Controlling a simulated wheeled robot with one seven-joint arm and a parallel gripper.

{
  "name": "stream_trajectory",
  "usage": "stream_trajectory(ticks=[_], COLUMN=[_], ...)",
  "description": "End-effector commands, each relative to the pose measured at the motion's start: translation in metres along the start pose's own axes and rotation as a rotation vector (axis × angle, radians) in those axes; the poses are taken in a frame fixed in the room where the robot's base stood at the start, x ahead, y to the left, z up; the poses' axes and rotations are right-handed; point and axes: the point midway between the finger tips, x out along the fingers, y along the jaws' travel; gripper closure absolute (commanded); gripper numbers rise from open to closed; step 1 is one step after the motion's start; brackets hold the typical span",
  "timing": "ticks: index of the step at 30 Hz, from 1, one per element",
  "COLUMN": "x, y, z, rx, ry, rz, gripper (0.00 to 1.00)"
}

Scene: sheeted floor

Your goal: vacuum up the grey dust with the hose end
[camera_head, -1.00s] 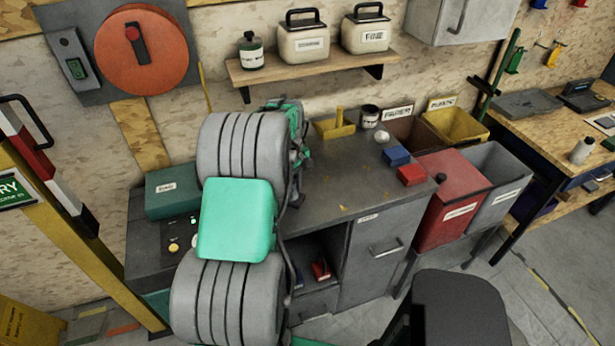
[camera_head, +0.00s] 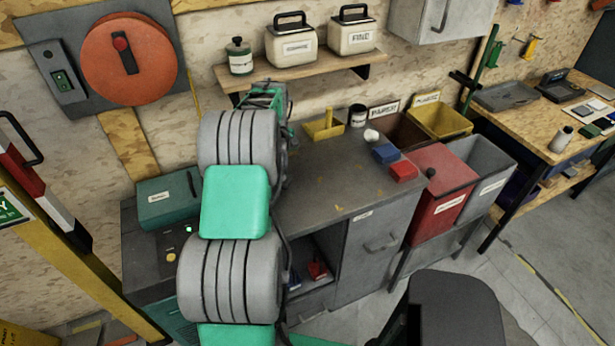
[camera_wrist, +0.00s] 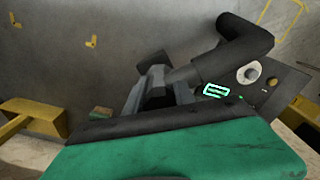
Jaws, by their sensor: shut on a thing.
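My gripper (camera_wrist: 155,92) is at the far side of my green wrist in the wrist view, low over the grey bench top (camera_wrist: 140,25). It is shut on the black hose end (camera_wrist: 238,60), a dark bent tube reaching up and right from the jaws. In the head view my arm hides the jaws and the hose end. I cannot make out grey dust in either view. Small yellow bits (camera_wrist: 91,41) lie on the bench top and also show in the head view (camera_head: 338,207).
Red and grey bins stand right. The bench's middle is mostly clear.

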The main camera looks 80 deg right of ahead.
Motion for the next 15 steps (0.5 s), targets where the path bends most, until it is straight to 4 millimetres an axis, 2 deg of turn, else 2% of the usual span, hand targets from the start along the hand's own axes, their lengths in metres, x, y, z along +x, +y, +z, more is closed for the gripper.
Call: stream_trajectory(ticks=[1,6,15], x=[-0.009,-0.025,-0.045], y=[0.000,-0.002,-0.006], z=[-0.002,-0.004,-0.008], rx=[-0.003,-0.009,-0.018], ry=[0.002,0.003,0.002], rz=[0.003,0.004,0.003], gripper=[1.00,1.00,1.00])
